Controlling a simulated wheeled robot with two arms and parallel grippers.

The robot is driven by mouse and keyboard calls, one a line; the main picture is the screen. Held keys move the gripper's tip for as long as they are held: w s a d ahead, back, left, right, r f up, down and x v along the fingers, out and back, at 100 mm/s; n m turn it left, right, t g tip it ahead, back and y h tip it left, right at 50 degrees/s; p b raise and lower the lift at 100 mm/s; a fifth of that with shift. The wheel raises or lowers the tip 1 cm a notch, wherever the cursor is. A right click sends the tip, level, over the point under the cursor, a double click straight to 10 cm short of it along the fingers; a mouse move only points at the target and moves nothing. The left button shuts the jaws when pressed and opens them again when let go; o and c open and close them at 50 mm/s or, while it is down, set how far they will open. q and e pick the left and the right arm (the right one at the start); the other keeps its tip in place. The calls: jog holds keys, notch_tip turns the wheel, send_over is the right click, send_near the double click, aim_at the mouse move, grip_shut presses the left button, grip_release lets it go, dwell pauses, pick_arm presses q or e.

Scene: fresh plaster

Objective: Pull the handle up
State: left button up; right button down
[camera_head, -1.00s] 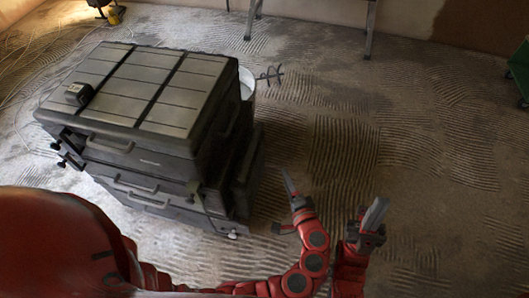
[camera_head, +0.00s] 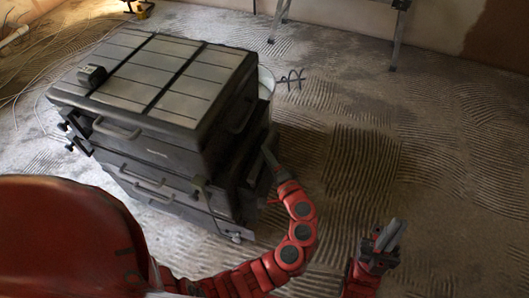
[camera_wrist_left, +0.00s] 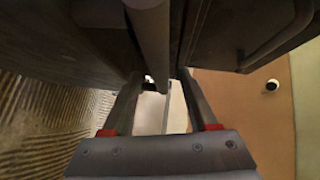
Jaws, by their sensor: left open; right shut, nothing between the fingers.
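A dark toolbox stack (camera_head: 155,85) stands at the left of the head view. A grey round bar (camera_wrist_left: 151,35), which looks like the pull handle, runs close along the box in the left wrist view. My left gripper (camera_head: 268,152) is at the right side of the stack. In the left wrist view my left gripper (camera_wrist_left: 160,80) is open, with the bar between or just beyond its fingertips; I cannot tell exactly. The bar is not clearly seen in the head view. My right gripper (camera_head: 388,238) is shut and empty over the floor, away from the stack.
A side handle (camera_head: 241,115) and front handles (camera_head: 118,130) are on the boxes. A white bucket (camera_head: 266,80) with a mixer rod (camera_head: 290,80) stands behind the stack. Ladder legs (camera_head: 399,38) are at the back. The ridged floor at right is clear.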

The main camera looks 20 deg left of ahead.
pick_arm(q)
jog(key=shift+x, duration=1.7)
grip_shut()
jog(key=shift+d, duration=0.1)
